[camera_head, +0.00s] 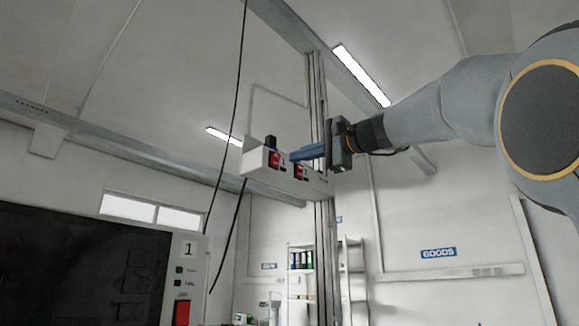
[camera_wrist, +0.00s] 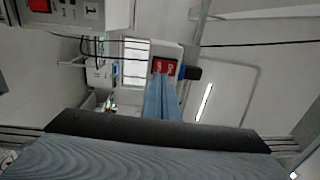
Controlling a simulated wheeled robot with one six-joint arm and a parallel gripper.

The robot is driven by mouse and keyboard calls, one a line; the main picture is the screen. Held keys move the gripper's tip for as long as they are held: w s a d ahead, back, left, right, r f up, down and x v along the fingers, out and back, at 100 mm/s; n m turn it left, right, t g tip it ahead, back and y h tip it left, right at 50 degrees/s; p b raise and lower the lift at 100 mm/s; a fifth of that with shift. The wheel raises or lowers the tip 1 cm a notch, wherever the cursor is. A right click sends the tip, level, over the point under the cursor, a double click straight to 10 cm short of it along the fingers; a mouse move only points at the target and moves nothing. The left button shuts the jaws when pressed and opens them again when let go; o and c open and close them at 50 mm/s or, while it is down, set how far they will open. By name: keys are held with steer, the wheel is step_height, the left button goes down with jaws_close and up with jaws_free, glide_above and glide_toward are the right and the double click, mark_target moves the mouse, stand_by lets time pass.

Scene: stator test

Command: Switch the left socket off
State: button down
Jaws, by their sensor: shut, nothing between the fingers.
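A white socket box (camera_head: 256,163) hangs on a vertical post in the head view. The left socket has a red switch (camera_head: 274,160) with a black plug (camera_head: 271,142) above it. A second red switch (camera_head: 299,173) sits to its right, partly behind my fingers. My gripper (camera_head: 293,157) is shut and empty, its blue fingers pointing left at the box, with their tips just right of the left switch. In the wrist view, the shut fingers (camera_wrist: 163,82) reach toward a red switch (camera_wrist: 164,67) beside a black plug (camera_wrist: 190,72). I cannot tell whether the tips touch it.
A panel numbered 1 (camera_head: 188,250) with a red switch stands at the lower left beside a dark screen (camera_head: 75,265). Black cables (camera_head: 237,90) hang left of the box. Shelves (camera_head: 300,275) stand farther back. Space around the gripper looks open.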

steer(key=b+v, duration=0.2)
steer(key=v, duration=0.6)
steer(key=shift+s+d+f, duration=0.2)
steer(key=shift+d, duration=0.05)
steer(key=w+d+f+m+g+h, duration=0.1)
steer(key=w+f+g+h, duration=0.3)
steer(key=f, duration=1.2)
steer(key=w+d+f+t+h, duration=0.15)
steer(key=w+f, duration=0.35)
steer(key=f, duration=1.1)
steer(key=s+f+n+g+h, duration=0.1)
steer(key=s+f+g+h, duration=0.1)
steer(key=f, duration=0.9)
steer(key=s+f+n+g+h, duration=0.1)
steer(key=s+f+g, duration=0.15)
steer(key=f, duration=0.95)
steer(key=s+d+f+n+g+h, duration=0.1)
steer(key=s+f+n+g+h, duration=0.1)
steer(key=s+f, duration=1.1)
steer(key=s+d+f+n+g+h, duration=0.2)
steer(key=s+f+n+g, duration=0.2)
steer(key=s+f, duration=0.8)
step_height(320, 180, down, 4)
steer(key=shift+s+d+r+n+h, duration=0.1)
steer(key=shift+s+d+n+h, duration=0.25)
steer(key=shift+n, duration=0.65)
steer(key=shift+a, duration=0.1)
